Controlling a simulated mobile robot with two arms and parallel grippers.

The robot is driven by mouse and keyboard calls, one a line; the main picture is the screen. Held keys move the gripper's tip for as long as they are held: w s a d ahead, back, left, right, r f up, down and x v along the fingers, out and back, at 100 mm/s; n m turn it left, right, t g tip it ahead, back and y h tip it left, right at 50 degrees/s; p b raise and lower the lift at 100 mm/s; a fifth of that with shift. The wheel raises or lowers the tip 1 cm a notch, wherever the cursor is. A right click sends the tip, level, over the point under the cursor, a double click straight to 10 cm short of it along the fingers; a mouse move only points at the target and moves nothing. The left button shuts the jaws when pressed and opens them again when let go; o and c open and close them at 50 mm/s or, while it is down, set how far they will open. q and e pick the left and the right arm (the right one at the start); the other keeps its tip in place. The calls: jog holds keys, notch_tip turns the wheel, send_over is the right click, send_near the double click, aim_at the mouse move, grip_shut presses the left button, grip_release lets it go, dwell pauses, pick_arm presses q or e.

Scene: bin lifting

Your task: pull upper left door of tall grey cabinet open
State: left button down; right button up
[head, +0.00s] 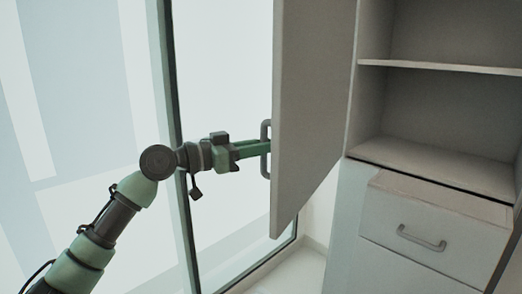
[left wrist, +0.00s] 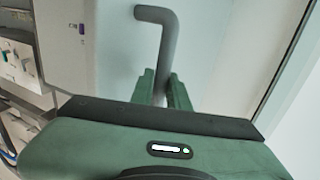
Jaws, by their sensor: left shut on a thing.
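The upper left door (head: 310,100) of the tall grey cabinet (head: 430,165) is swung open, standing out from the cabinet's left side. Its grey handle (head: 265,150) is on the door's outer face near the free edge. My left gripper (head: 262,148) is shut on the handle. In the left wrist view the green fingers (left wrist: 166,92) stand on both sides of the handle bar (left wrist: 168,50), and the door (left wrist: 110,50) is on the left. The inside of the upper compartment shows. My right gripper is not in view.
Inside the cabinet are a shelf (head: 440,67) and empty space above and below it. A closed drawer (head: 430,225) with a handle is under the compartment. A large glass pane with a dark frame (head: 180,130) stands behind my left arm.

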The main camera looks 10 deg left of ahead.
pick_arm(q)
jog(key=shift+r, duration=0.2)
jog(key=c, duration=1.4)
grip_release()
jog(key=shift+w, duration=0.1)
jog(key=shift+o, duration=0.2)
jog(key=shift+w+d+f, duration=0.2)
jog(key=shift+d, duration=0.05)
jog(key=shift+s+a+r, duration=0.1)
